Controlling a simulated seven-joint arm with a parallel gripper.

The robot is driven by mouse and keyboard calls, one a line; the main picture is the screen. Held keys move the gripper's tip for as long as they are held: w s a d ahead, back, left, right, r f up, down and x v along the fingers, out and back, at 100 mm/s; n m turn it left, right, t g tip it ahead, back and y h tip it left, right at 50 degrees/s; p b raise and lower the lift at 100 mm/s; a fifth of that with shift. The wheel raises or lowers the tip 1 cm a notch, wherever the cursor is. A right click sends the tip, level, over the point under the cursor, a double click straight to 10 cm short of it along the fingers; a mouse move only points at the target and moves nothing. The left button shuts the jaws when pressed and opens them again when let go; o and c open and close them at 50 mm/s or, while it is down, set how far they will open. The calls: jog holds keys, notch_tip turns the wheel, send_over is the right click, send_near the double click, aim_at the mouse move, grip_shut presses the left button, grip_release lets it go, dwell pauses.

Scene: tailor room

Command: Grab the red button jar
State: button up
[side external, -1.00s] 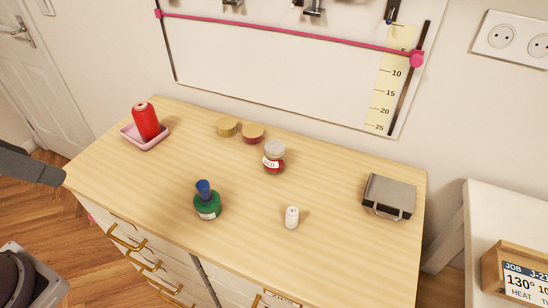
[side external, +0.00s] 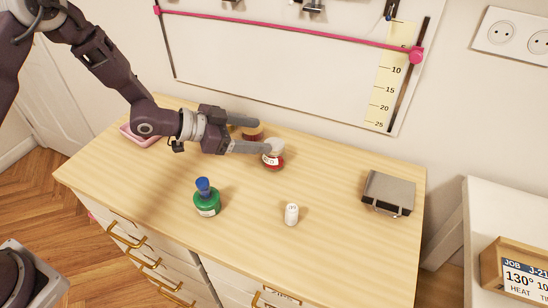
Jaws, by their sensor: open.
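The red button jar (side external: 273,160) stands upright on the wooden dresser top, right of the middle of its back half. It has a pale lid, red contents and a white label. My gripper (side external: 264,135) is open and reaches in from the left. Its nearer finger overlaps the left edge of the jar's lid in the picture; I cannot tell if it touches. Nothing is held.
A green bottle with blue top (side external: 207,200), a small white bottle (side external: 291,214) and a grey case (side external: 388,193) stand around. A pink tray (side external: 136,140) shows behind my arm.

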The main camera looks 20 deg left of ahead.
aim_at(275, 144)
jog(key=shift+s+d+f+h, duration=0.2)
jog(key=shift+d+f+h, duration=0.15)
jog(key=shift+d+f, duration=0.2)
jog(key=shift+s+d+f+h, duration=0.15)
jog(key=shift+d+f+h, duration=0.25)
jog(key=shift+f, duration=0.1)
jog(key=x, duration=0.6)
jog(key=shift+w+d+f, duration=0.1)
jog(key=shift+w, duration=0.35)
grip_shut()
